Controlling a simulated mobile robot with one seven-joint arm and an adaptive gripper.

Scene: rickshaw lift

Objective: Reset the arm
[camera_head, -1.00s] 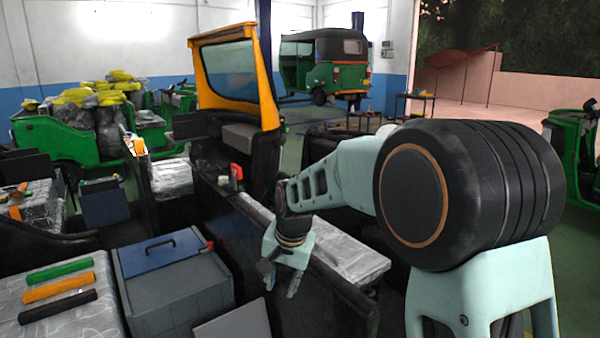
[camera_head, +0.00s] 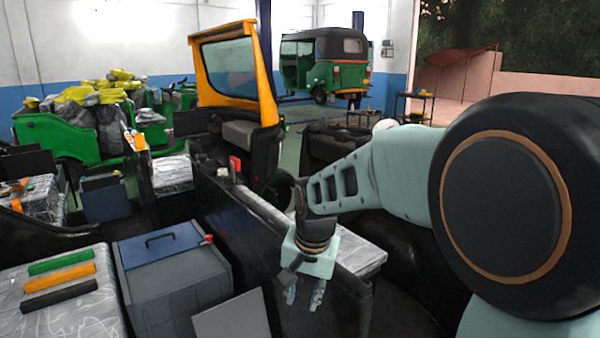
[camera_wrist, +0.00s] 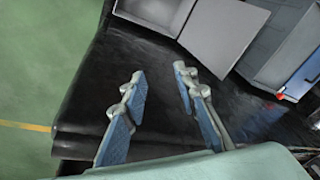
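My gripper (camera_head: 304,292) hangs at the end of my pale green arm, fingers pointing down, in the lower middle of the head view. In the wrist view my gripper (camera_wrist: 157,80) shows two blue-padded fingers set apart with nothing between them. Below the fingers is a dark black surface (camera_wrist: 150,60). My gripper is close beside a black panel with a plastic-covered ledge (camera_head: 350,254) in the head view. I cannot tell whether it touches the panel.
A grey toolbox with a blue lid (camera_head: 165,250) stands left of my gripper. A plastic-covered table (camera_head: 95,320) holds green, orange and black bars. A yellow-framed windshield (camera_head: 230,68) rises behind. A green rickshaw (camera_head: 325,66) stands farther back. Green floor (camera_wrist: 30,100) is clear in the wrist view.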

